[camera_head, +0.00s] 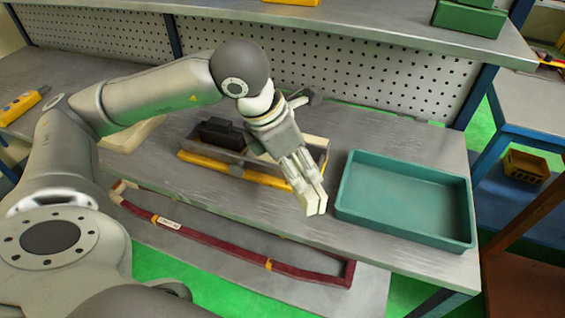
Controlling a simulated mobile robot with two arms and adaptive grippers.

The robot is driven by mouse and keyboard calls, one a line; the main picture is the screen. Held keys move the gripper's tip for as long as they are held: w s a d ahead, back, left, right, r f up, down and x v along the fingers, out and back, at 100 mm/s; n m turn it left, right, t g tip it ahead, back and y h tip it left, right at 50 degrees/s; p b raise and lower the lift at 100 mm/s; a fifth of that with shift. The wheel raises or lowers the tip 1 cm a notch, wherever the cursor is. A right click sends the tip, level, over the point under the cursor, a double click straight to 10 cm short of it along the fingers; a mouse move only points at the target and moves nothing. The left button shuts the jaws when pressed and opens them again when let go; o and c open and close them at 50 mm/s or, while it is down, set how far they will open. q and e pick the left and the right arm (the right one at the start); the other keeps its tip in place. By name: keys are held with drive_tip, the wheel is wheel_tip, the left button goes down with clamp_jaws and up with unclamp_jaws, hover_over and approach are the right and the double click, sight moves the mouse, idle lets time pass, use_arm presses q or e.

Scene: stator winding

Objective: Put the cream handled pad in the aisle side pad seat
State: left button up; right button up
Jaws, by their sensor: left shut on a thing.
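My left gripper (306,182) reaches over the workbench from the left, fingers pointing down toward the front. It is shut on a small cream piece at the fingertips, which looks like the cream handled pad (313,206); the fingers hide most of it. It is in front of a grey fixture with a yellow base rail (205,161), left of the teal tray. The fixture holds a black block (220,134) and has a cream part at its right end, partly behind my gripper. I cannot tell which part is the aisle side pad seat. My right gripper is not in view.
The teal tray (350,205) is empty, at the bench's right. A long dark red frame (215,243) lies along the front. A pale slab (128,136) lies behind my left arm. A shelf (350,22) overhangs the pegboard at the back.

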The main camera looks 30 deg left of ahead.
use_arm(q)
drive_tip(key=n, duration=0.2)
drive_tip(key=r+n+y, duration=0.1)
drive_tip(key=n, duration=0.1)
drive_tip(key=r+n+y, duration=0.1)
drive_tip(key=shift+w+a+r+n+t, duration=0.15)
drive_tip(key=shift+w+a+n+t, duration=0.15)
drive_tip(key=shift+w+n+t, duration=0.1)
drive_tip(key=n, duration=0.1)
drive_tip(key=r+n+y, duration=0.1)
drive_tip(key=n, duration=0.1)
drive_tip(key=shift+w+a+r+n+y, duration=0.2)
drive_tip(key=shift+a+n+y, duration=0.05)
drive_tip(key=shift+n+y, duration=0.05)
drive_tip(key=shift+w+a, duration=0.1)
drive_tip(key=shift+a, duration=0.05)
drive_tip(key=w+a+f, duration=0.3)
drive_tip(key=f, duration=0.1)
drive_tip(key=w+a+f, duration=0.3)
drive_tip(key=f, duration=0.1)
drive_tip(key=w+a+f, duration=0.3)
drive_tip(key=f, duration=0.1)
drive_tip(key=shift+w+a+f, duration=0.3)
drive_tip(key=shift+w+f, duration=0.1)
